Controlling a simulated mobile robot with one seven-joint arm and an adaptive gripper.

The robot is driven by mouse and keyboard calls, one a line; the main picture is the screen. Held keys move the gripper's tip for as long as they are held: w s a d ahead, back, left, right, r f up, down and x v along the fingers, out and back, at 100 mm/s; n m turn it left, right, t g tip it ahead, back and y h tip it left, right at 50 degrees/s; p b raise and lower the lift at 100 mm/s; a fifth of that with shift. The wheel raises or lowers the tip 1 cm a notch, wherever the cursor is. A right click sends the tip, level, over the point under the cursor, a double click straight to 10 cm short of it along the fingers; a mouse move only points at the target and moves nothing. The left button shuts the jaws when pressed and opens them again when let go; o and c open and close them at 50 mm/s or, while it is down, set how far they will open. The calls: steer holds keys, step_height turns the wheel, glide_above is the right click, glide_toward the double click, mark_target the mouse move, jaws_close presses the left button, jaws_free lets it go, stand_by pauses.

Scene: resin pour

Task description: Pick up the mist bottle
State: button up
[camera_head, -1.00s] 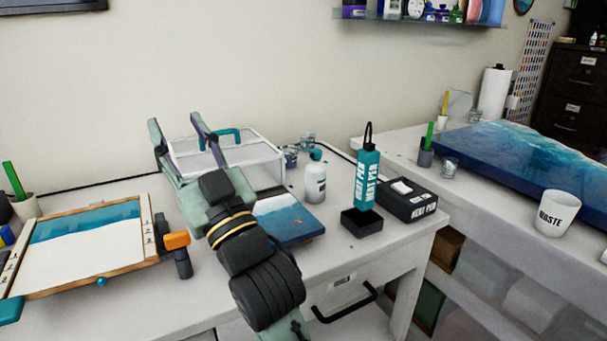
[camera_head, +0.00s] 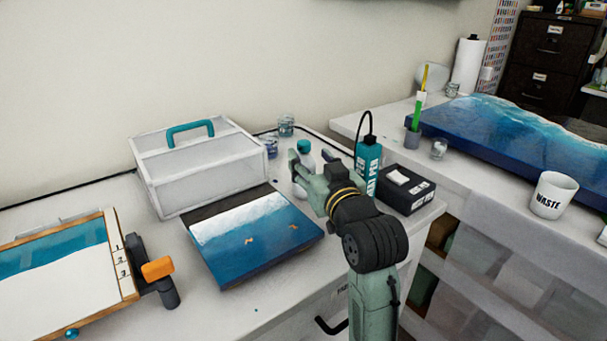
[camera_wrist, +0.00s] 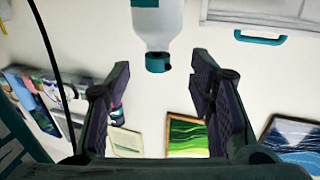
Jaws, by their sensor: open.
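The mist bottle (camera_head: 304,160) is a white bottle with a teal cap. It stands upright on the white table behind my gripper, which hides part of its body. In the wrist view the bottle (camera_wrist: 158,28) appears upside down at the top, in line with the gap between my fingers. My gripper (camera_head: 312,160) is open, with its fingers spread and nothing held. In the wrist view the fingertips (camera_wrist: 161,72) lie to either side of the bottle's line, and the bottle looks to be just beyond them. I cannot tell whether either finger touches it.
Small glass cups (camera_head: 286,126) stand behind the bottle.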

mark_target(306, 152)
steer(key=p+x, duration=0.2)
steer(key=x, duration=0.3)
steer(key=shift+w, duration=0.45)
steer(key=shift+f, duration=0.1)
